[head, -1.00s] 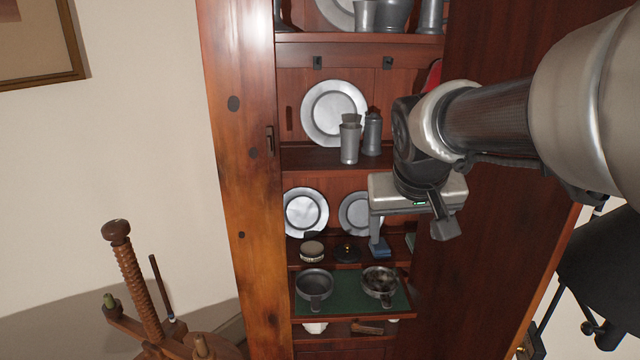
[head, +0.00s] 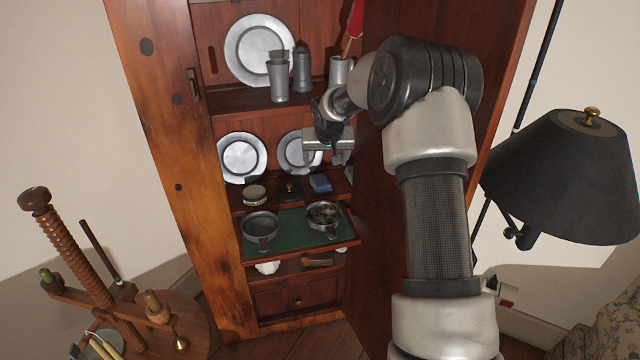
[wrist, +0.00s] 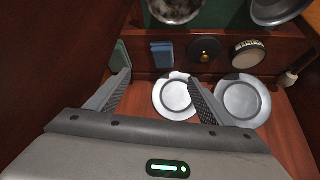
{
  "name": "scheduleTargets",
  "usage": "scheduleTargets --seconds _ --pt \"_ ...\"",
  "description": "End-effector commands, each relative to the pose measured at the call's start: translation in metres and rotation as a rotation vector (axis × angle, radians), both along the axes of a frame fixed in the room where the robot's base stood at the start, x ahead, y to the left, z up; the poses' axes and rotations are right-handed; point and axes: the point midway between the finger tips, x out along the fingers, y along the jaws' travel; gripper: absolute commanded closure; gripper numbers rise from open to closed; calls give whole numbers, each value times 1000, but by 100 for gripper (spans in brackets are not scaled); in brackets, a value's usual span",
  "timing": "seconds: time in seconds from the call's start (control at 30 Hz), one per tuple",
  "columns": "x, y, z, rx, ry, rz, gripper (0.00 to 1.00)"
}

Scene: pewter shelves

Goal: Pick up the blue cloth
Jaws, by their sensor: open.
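The blue cloth (head: 320,183), a small folded block, lies on the narrow cabinet shelf just above the green-lined pull-out board. It also shows in the wrist view (wrist: 162,54), ahead of and between the fingers. My gripper (wrist: 160,80) is open and empty, with the cloth apart from both fingers. In the head view my gripper (head: 327,158) is inside the cabinet, above the cloth and in front of the right plate. Its fingers are partly hard to make out there.
A black dish (head: 290,190) and round tin (head: 254,194) sit left of the cloth; a green item (wrist: 120,55) sits on its other side. Two pewter plates (head: 242,157) (wrist: 177,97) stand behind. Pans (head: 261,228) rest on the board (head: 291,233). The cabinet's side panel (head: 372,230) is close right.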

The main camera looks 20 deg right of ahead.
Motion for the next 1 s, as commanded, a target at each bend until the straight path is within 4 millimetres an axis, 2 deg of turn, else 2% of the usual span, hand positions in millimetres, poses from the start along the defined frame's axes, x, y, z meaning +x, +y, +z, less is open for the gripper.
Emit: scheduleTargets --seconds 0.1,0.4,0.7,1.0 --pt "12 -2 -25 1 4 -1 26" --pt "45 -9 -78 1 4 -1 26" --pt "60 -10 -98 0 2 0 26" --pt "84 -8 -132 2 2 0 26"
